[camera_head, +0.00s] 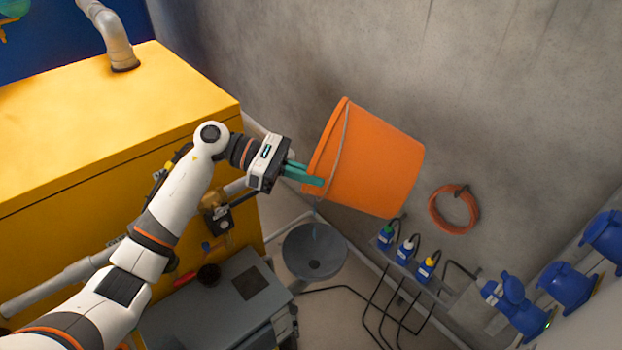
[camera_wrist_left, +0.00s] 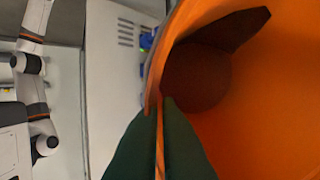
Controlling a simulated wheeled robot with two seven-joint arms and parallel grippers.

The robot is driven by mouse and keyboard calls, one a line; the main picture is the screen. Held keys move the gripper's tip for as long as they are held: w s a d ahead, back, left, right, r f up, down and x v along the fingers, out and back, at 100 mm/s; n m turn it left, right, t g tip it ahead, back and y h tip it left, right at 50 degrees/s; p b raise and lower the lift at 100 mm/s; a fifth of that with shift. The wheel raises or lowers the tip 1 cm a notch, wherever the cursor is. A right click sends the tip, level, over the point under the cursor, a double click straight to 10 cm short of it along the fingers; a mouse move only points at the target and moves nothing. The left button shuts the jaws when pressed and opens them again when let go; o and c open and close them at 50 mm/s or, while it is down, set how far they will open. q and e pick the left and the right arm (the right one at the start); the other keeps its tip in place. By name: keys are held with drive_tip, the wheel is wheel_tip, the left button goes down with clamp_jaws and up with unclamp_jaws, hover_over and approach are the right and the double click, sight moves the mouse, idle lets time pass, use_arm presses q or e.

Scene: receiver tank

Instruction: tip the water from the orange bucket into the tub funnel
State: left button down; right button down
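The orange bucket (camera_head: 370,160) is held in the air, tipped on its side with its mouth to the left and its base to the right. My left gripper (camera_head: 305,174) is shut on its rim; in the left wrist view the green fingers (camera_wrist_left: 160,135) stand on either side of the bucket wall (camera_wrist_left: 260,90). The inside shows a darker round patch; I cannot tell whether water is in it. My right gripper is not in view.
A large yellow tank (camera_head: 90,130) stands at the left, with a pipe and valve (camera_head: 215,200) on its side.

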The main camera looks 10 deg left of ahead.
use_arm(q)
drive_tip(key=shift+w+a+h+b, duration=0.15)
drive_tip(key=shift+a+h+b, duration=0.5)
drive_tip(key=shift+b, duration=0.75)
drive_tip(key=shift+r+h+b, duration=0.1)
drive_tip(key=shift+h+b, duration=0.15)
drive_tip(key=shift+b, duration=0.05)
drive_tip(key=shift+a, duration=0.1)
drive_tip(key=shift+r, duration=0.15)
